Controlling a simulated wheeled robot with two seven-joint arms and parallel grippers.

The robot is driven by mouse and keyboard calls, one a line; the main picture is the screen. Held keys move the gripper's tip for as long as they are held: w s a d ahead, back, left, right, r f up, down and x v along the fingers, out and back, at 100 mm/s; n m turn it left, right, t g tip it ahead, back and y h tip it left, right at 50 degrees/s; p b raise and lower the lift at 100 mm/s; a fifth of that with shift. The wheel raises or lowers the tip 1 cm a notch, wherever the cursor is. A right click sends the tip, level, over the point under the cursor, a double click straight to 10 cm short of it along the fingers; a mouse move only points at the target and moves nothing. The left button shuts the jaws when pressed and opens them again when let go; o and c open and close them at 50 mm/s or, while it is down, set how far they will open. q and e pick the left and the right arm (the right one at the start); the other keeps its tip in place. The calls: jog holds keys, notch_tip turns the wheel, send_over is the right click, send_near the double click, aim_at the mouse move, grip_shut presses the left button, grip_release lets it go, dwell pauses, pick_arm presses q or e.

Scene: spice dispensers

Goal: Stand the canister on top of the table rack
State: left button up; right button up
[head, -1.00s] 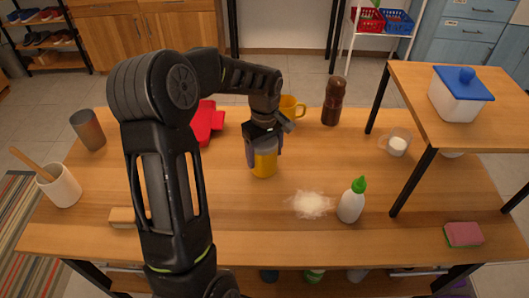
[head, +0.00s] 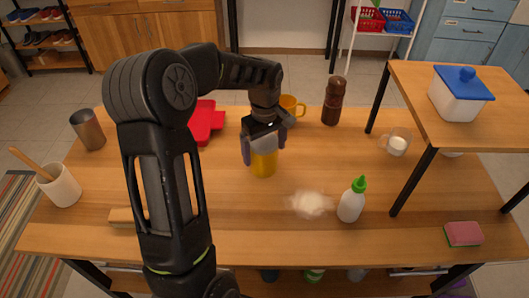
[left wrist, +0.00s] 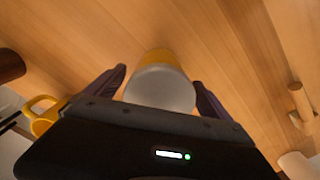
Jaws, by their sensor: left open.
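The canister (head: 264,166), yellow with a grey-white top, stands upright on the table left of the middle. My left gripper (head: 264,152) is over it from above, open, with one finger on each side of its top. In the left wrist view the canister (left wrist: 162,92) shows between the two spread fingers of the left gripper (left wrist: 161,76), and gaps show beside it. The table rack (head: 475,108) is a raised wooden shelf on dark legs at the right. My right gripper is not in view.
A white jar with a blue lid (head: 461,95) takes up part of the rack top; its front is bare. A green-capped bottle (head: 351,203), white powder (head: 311,203), brown bottle (head: 333,103), yellow mug (head: 291,107) and glass cup (head: 396,143) stand or lie around the canister and rack.

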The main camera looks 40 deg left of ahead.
pick_arm(q)
notch_tip(320, 180, up, 10)
jog(key=shift+r, duration=0.25)
dwell(0.6)
